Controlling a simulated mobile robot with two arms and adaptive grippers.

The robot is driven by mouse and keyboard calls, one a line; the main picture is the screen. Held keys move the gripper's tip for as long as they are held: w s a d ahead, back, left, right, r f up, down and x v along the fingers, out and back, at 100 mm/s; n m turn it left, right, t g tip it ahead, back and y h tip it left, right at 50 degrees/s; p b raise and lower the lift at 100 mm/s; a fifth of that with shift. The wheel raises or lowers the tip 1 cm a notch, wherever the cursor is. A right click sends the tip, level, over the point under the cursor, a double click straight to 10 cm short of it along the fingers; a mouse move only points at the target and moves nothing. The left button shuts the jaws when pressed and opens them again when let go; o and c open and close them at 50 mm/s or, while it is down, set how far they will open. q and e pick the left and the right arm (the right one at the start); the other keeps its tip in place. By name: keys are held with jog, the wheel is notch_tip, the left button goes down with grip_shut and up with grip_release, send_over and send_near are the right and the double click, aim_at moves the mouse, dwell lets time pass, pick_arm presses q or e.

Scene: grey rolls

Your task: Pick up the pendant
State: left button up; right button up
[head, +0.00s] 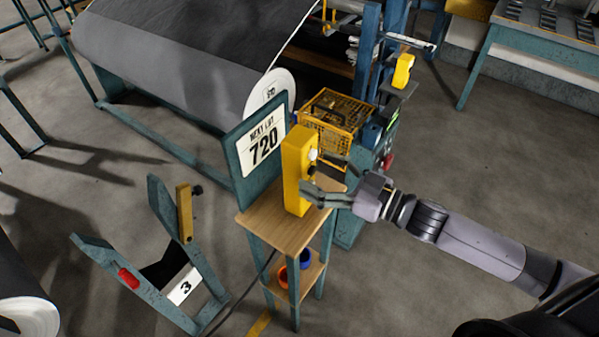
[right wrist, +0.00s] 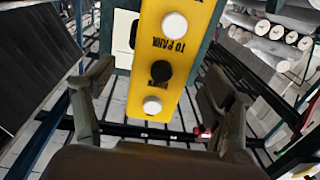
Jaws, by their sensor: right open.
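The pendant (head: 296,172) is a yellow box with buttons. It stands upright on the small wooden-topped stand (head: 262,226) in the head view. In the right wrist view the pendant (right wrist: 178,50) shows its yellow face with white and black buttons. My right gripper (head: 322,180) comes in from the right, close to the pendant, with its fingers apart. In the right wrist view the right gripper's fingers (right wrist: 160,100) lie on either side of the pendant's lower part in the picture. I cannot tell whether they touch it. My left gripper is not in view.
A sign reading 720 (head: 265,143) stands behind the stand's left side. A yellow wire basket (head: 335,118) is behind the pendant. A large grey roll (head: 170,65) lies at the back left. A teal cradle marked 3 (head: 150,300) is at the left. Open floor lies to the right.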

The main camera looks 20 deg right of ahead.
jog(key=shift+w+a+r, duration=0.2)
jog(key=shift+w+a, duration=0.05)
jog(key=shift+w, duration=0.05)
jog(key=p+x, duration=0.1)
jog(key=x, duration=0.2)
jog(key=shift+w+a+p, duration=0.1)
jog(key=shift+p, duration=0.3)
jog(key=shift+w+a+f, duration=0.2)
jog(key=shift+w+a, duration=0.2)
jog(key=shift+a, duration=0.05)
jog(key=shift+c, duration=0.2)
jog(key=c, duration=1.7)
jog(key=shift+r, duration=0.1)
jog(key=shift+c, duration=0.4)
